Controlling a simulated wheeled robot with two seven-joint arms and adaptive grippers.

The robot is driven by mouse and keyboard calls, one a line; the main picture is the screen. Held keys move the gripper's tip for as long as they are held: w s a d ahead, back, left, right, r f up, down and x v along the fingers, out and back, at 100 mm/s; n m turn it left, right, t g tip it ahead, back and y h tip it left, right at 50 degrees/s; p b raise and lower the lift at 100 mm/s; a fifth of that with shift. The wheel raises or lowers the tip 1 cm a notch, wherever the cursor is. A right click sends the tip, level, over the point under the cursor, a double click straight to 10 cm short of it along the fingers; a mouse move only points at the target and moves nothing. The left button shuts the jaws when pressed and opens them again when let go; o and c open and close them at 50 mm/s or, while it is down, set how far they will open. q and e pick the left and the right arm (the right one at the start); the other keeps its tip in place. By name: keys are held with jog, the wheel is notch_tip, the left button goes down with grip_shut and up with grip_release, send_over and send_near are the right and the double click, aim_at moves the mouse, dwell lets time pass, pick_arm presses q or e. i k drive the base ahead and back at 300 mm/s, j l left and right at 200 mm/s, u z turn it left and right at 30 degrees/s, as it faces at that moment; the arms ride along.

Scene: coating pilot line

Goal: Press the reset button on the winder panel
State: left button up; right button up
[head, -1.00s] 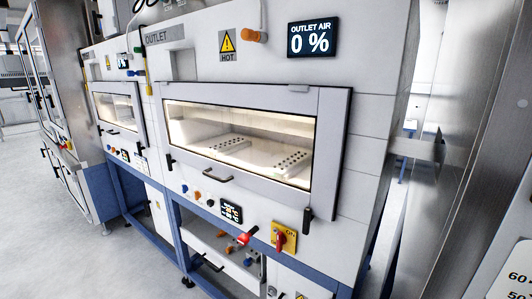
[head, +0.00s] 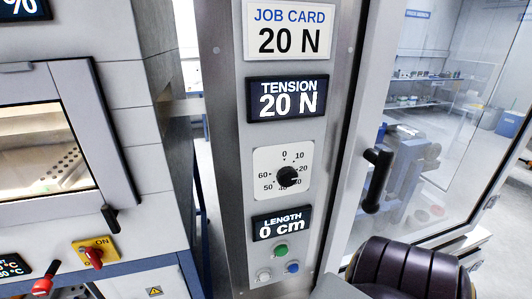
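The winder panel (head: 234,150) is a tall grey metal column in the middle of the head view. Near its bottom are a green button (head: 281,251), a pale button (head: 264,276) and a blue button (head: 292,267). I cannot read any label that tells which one is the reset button. Above them the length display (head: 281,223) reads 0 cm. Higher up are a black dial knob (head: 288,176), a tension display (head: 286,99) reading 20 N and a job card (head: 288,31) reading 20 N. Neither of my grippers is in view.
The oven (head: 128,160) stands to the left, with a red switch (head: 94,254) on a yellow plate. A narrow gap separates it from the panel. To the right is a framed glass door (head: 430,110) with a black handle (head: 376,180).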

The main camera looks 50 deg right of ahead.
aim_at(294, 268)
jog(key=k+z, duration=0.2)
jog(key=z, duration=1.4)
